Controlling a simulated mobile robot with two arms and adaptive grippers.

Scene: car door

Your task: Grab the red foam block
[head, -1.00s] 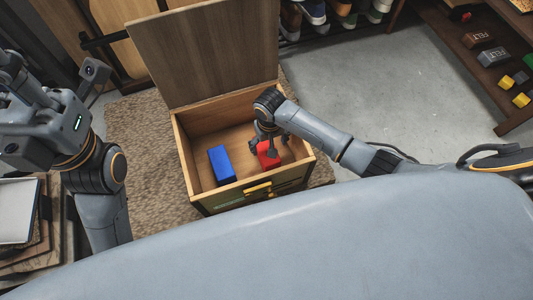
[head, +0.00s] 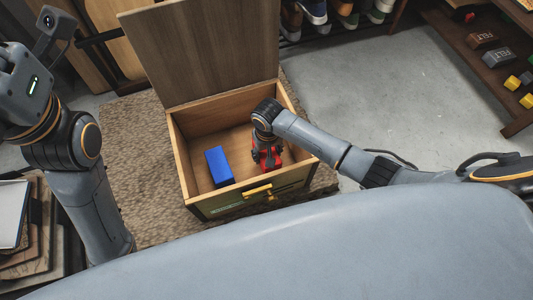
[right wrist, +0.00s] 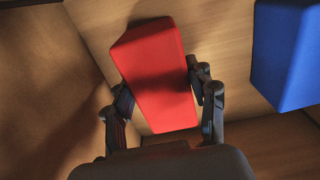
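The red foam block (right wrist: 158,72) is inside an open wooden box (head: 186,178), in its right part. In the right wrist view it stands slightly tilted between the two fingers of my right gripper (right wrist: 158,88). A finger touches it on each side, and the gripper looks shut on it. In the head view my right gripper (head: 267,158) reaches down into the box and hides most of the red block. My left arm is raised at the left edge of the head view, and its fingers are out of the frame.
A blue block (head: 220,167) lies in the box to the left of the red one, apart from it. The box lid (head: 205,50) stands open at the back. Box walls surround the right gripper. A shelf (head: 480,75) with small blocks stands at the right.

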